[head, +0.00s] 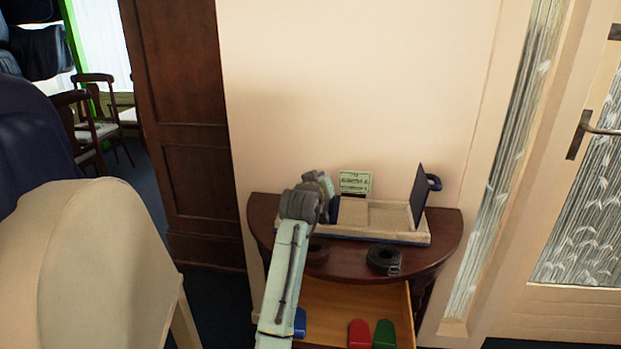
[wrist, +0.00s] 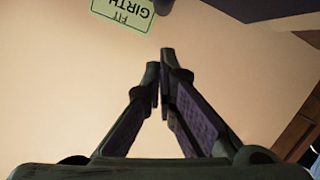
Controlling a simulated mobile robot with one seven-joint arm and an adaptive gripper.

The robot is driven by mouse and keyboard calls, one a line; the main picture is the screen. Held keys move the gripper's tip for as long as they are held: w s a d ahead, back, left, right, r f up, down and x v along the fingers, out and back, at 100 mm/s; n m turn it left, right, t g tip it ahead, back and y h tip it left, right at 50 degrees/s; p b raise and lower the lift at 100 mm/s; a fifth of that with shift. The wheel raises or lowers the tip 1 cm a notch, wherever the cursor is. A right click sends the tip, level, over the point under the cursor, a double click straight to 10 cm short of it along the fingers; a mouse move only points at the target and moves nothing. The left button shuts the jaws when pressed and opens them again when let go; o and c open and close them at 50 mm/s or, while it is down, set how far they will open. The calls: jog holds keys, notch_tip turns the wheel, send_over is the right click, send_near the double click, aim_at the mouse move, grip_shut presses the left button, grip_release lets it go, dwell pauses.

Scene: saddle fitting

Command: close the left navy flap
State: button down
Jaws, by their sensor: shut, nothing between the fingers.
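My gripper (head: 322,184) is at the left end of the cream tray (head: 385,236) on the half-round table and hides that end. In the wrist view its fingertips (wrist: 164,62) are together with nothing between them. The left navy flap cannot be made out clearly in the head view. A dark navy panel (wrist: 255,8) at the top right of the wrist view may be it; it is apart from the fingers.
A green sign (head: 355,182) stands behind the tray; the wrist view shows it upside down, reading "FIT GIRTH" (wrist: 123,12). A black coiled strap (head: 383,259) lies in front. The open drawer (head: 335,310) below holds red (head: 360,334), green (head: 385,334) and blue (head: 300,322) pieces.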

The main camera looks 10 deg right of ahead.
jog(key=shift+s+d+f+m+y, duration=0.2)
jog(key=shift+d+f+m, duration=0.3)
jog(key=shift+d+f, duration=0.1)
jog(key=shift+s+d+f+m+y, duration=0.15)
jog(key=shift+d+f+m+y, duration=0.05)
jog(key=shift+d+f+m, duration=0.35)
jog(key=shift+a, duration=0.1)
jog(key=shift+s, duration=0.15)
